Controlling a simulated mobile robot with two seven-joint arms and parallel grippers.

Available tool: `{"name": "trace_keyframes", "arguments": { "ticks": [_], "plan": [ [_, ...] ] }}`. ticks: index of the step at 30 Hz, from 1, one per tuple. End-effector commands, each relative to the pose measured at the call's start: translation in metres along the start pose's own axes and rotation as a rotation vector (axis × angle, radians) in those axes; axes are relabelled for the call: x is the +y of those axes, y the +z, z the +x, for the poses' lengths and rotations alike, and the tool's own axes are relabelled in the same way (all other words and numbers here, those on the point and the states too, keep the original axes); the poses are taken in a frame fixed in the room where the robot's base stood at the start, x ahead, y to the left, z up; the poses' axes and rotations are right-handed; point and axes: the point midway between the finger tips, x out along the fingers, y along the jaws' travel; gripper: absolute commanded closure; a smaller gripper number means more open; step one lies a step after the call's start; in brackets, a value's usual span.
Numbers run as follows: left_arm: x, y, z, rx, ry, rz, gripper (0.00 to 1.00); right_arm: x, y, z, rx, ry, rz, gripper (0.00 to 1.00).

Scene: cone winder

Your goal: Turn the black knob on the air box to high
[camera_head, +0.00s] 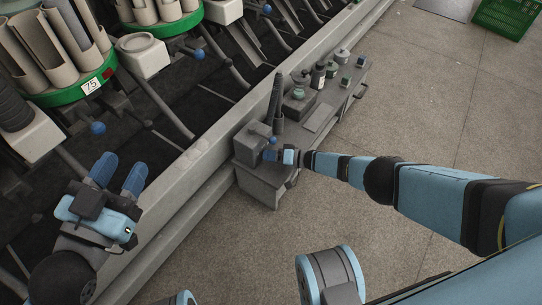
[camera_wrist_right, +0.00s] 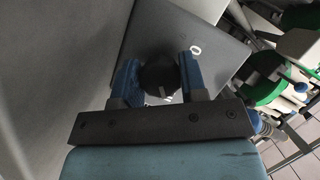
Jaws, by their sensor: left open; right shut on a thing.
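The air box (camera_head: 251,140) is a grey box at the near end of a low grey bench in the head view. Its dark face (camera_wrist_right: 165,30) fills the upper middle of the right wrist view and carries a white round mark. The round black knob (camera_wrist_right: 160,73) sits on that face, between the blue fingers of my right gripper (camera_wrist_right: 159,80). My right gripper is shut on the knob; in the head view it (camera_head: 270,155) hides the knob. My left gripper (camera_head: 119,172) is open and empty at the left, over the machine's edge.
The winder with green-rimmed cone holders (camera_head: 70,94) fills the upper left, with a long grey rail (camera_head: 205,150) in front. A green crate (camera_head: 507,17) lies at the far right.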

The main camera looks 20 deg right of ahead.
Motion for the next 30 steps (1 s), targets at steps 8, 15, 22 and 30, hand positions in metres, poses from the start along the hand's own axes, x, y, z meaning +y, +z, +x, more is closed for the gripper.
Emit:
{"name": "trace_keyframes", "arguments": {
  "ticks": [8,15,22,30],
  "plan": [
    [0.0,-0.001,0.001,0.002,-0.002,-0.003,0.57,0.0,-0.001,-0.001,0.002,0.001,0.003,0.85],
    [0.0,-0.001,0.001,0.003,-0.002,-0.005,0.57,0.0,-0.001,0.0,0.002,0.001,0.002,0.36],
    [0.0,-0.002,0.001,0.002,-0.002,-0.005,0.57,0.0,-0.001,-0.002,0.001,0.0,0.002,0.36],
    [0.002,-0.013,0.0,-0.047,0.012,-0.086,0.57,-0.004,-0.003,-0.042,0.001,0.003,0.003,0.36]
  ]
}}
